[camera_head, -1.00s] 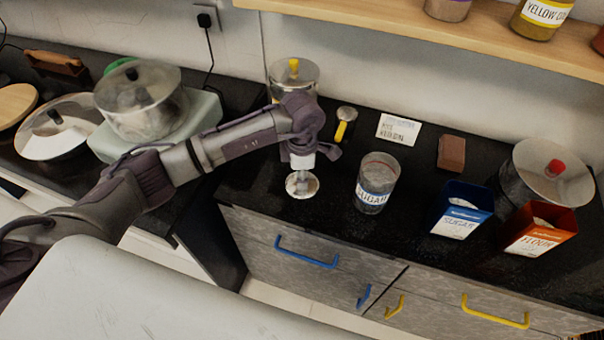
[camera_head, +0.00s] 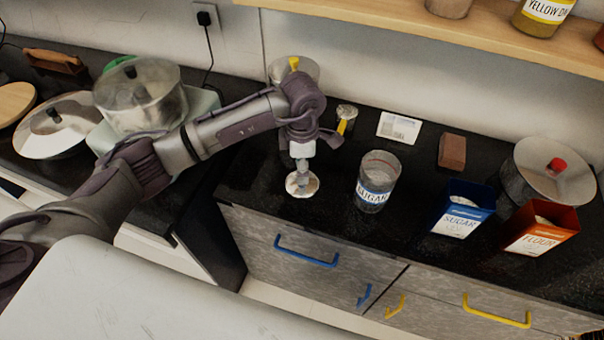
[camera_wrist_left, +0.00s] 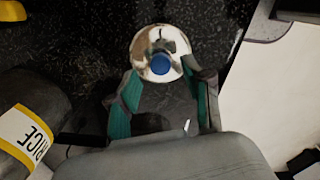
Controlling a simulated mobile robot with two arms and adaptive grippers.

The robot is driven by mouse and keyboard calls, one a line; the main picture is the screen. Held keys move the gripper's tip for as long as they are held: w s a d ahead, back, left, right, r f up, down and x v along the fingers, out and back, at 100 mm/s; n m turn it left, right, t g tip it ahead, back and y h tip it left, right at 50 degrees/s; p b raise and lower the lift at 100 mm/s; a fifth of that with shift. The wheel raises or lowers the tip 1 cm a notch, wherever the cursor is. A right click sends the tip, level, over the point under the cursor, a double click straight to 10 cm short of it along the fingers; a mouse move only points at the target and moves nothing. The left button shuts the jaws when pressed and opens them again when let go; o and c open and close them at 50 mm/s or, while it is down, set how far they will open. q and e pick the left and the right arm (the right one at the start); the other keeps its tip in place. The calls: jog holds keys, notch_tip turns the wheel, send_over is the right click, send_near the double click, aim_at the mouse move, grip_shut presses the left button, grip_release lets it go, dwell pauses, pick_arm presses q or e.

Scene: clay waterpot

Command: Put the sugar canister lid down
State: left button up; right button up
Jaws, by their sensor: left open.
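The sugar canister lid (camera_head: 299,191) is a round, shiny silver disc lying on the dark counter near its front edge. In the left wrist view the lid (camera_wrist_left: 146,45) shows a blue knob in its middle. My left gripper (camera_head: 301,167) points down just above the lid. In the left wrist view its two teal-padded fingers (camera_wrist_left: 163,88) are spread apart, with the knob beyond their tips and nothing held between them. The glass sugar canister (camera_head: 374,184), labelled SUGAR, stands upright and uncovered to the right of the lid. My right gripper is not seen.
A blue sugar box (camera_head: 462,211) and an orange flour box (camera_head: 540,230) stand at the right. A yellow-handled scoop (camera_head: 343,122), a card (camera_head: 399,127) and a brown block (camera_head: 452,152) lie behind. A rice canister (camera_wrist_left: 30,125) stands close beside the gripper.

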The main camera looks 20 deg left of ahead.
pick_arm(q)
notch_tip(320, 180, up, 9)
jog(key=b, duration=0.1)
jog(key=shift+f, duration=0.15)
jog(key=shift+s+f, duration=0.1)
dwell(0.4)
